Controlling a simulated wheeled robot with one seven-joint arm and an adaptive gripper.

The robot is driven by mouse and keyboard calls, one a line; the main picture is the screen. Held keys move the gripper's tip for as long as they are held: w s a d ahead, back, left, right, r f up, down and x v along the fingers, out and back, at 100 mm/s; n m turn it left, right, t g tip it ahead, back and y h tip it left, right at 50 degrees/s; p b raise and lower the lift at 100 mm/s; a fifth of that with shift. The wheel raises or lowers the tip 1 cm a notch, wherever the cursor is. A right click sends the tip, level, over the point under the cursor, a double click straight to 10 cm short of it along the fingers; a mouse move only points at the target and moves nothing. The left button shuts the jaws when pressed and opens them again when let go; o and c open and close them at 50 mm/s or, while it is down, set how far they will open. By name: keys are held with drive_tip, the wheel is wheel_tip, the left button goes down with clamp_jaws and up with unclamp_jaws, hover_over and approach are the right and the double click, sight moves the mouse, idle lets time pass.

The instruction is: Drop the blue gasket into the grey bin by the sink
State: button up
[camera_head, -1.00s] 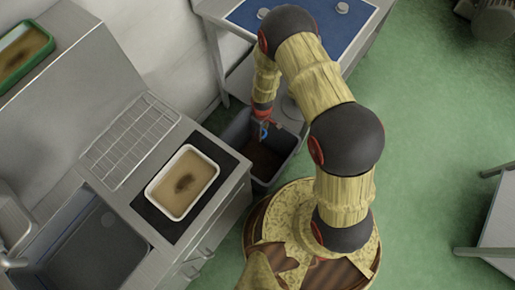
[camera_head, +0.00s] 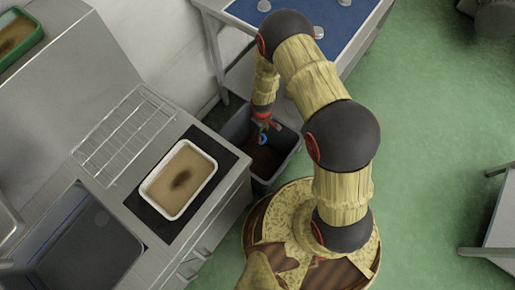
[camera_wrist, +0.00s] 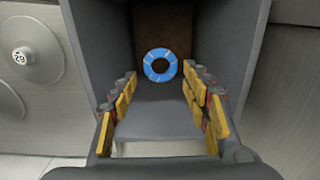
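The blue gasket (camera_head: 263,138) is a ring with light marks, seen just below my gripper (camera_head: 263,122) and over the grey bin (camera_head: 286,155). In the wrist view the gasket (camera_wrist: 160,65) shows just beyond the tips of my gripper (camera_wrist: 160,82), against the brown bottom of the bin. The yellow-padded fingers are spread wide, with gaps on both sides of the ring. The bin's grey walls (camera_wrist: 105,45) surround it. I cannot tell whether the gasket touches the bottom.
Left of the bin stands a counter with a sink (camera_head: 85,245), a wire rack (camera_head: 123,135) and a white tray (camera_head: 150,190) on a dark mat. A blue-topped table (camera_head: 340,40) stands behind.

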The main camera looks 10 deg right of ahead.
drive_tip(key=o, duration=0.3)
drive_tip(key=shift+o, duration=0.2)
drive_tip(key=shift+r, duration=0.15)
wheel_tip(320, 180, up, 12)
idle(0.4)
idle(0.4)
